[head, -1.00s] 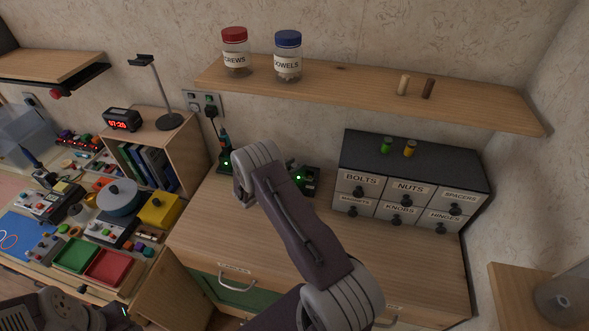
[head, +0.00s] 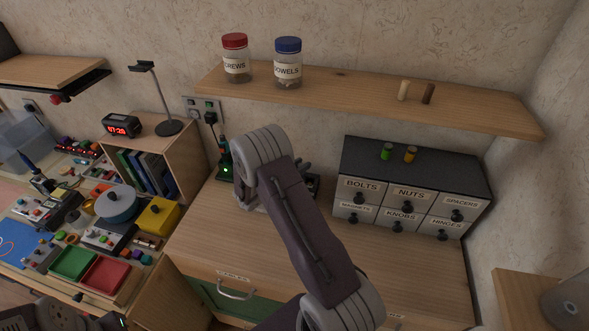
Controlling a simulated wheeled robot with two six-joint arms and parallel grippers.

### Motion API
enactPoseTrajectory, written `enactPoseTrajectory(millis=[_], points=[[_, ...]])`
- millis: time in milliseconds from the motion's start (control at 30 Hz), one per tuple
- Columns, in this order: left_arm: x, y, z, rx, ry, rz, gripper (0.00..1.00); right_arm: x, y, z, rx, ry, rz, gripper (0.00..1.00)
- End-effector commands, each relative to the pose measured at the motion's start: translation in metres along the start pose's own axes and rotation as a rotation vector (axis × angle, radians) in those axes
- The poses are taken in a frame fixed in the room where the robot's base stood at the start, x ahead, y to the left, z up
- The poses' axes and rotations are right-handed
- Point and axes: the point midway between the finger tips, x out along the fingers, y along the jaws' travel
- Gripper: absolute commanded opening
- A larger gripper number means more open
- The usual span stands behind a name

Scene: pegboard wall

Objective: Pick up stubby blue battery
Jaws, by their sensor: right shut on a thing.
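My right arm reaches up across the middle of the head view. Its wrist covers most of my right gripper (head: 304,167), of which only a grey part shows beside the wrist, above the bench top. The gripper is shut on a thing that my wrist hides. I cannot make out a stubby blue battery anywhere in view. A green stubby cylinder (head: 386,151) and an orange one (head: 410,154) stand on the drawer cabinet.
A charger (head: 226,168) with a green light stands left of my wrist. The labelled drawer cabinet (head: 345,160) is to the right. The shelf (head: 340,87) above carries two jars and two small cylinders. The bench top (head: 410,262) is clear at front right.

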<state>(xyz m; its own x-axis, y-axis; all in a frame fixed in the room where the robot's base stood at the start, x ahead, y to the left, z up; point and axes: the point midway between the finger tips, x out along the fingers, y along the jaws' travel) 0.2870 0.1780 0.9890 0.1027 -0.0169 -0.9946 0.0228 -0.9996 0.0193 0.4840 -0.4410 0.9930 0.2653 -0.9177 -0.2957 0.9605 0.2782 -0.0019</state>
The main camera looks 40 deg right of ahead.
Motion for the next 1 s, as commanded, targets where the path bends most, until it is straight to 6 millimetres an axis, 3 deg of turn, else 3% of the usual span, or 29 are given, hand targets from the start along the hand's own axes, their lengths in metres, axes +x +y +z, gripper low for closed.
enactPoseTrajectory(millis=[200, 400, 833, 1000], points=[[0.007, 0.000, 0.001, 0.000, 0.000, 0.000, 0.36, -0.025, -0.047, 0.023, 0.003, -0.001, 0.001, 0.00], [0.009, 0.000, 0.001, 0.000, 0.000, 0.000, 0.36, -0.037, -0.070, 0.035, 0.003, 0.000, 0.000, 0.00], [0.009, 0.000, 0.001, 0.000, 0.000, 0.000, 0.36, -0.039, -0.074, 0.037, 0.001, 0.000, 0.001, 0.00], [0.009, 0.000, 0.001, 0.000, 0.000, 0.000, 0.36, -0.055, -0.054, 0.028, -0.020, 0.000, 0.060, 0.00]])
